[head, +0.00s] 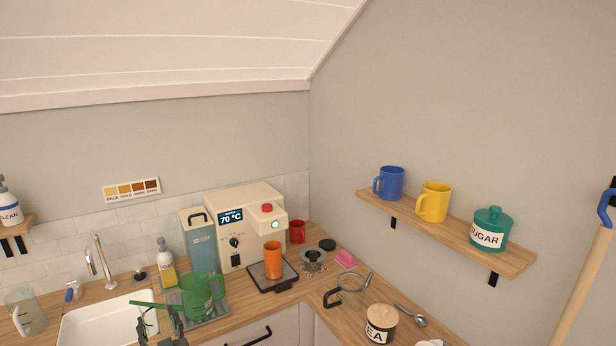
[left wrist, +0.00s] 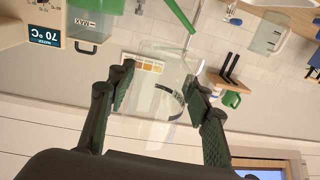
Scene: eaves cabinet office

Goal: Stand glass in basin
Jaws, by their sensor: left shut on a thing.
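The white basin (head: 98,326) is set in the wooden counter at the lower left of the head view, below a chrome tap (head: 98,262). My left gripper (head: 160,326) is low in the head view, just right of the basin. In the left wrist view my left gripper (left wrist: 160,92) is shut on a clear glass (left wrist: 150,112), with one finger on each side. The glass is hard to make out in the head view. My right gripper is not in view.
A green can with a long spout (head: 203,296) stands close behind my left gripper. A clear jug (head: 26,310) stands left of the basin. A soap bottle (head: 166,266) and a coffee machine (head: 244,228) with an orange cup (head: 273,260) stand to the right.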

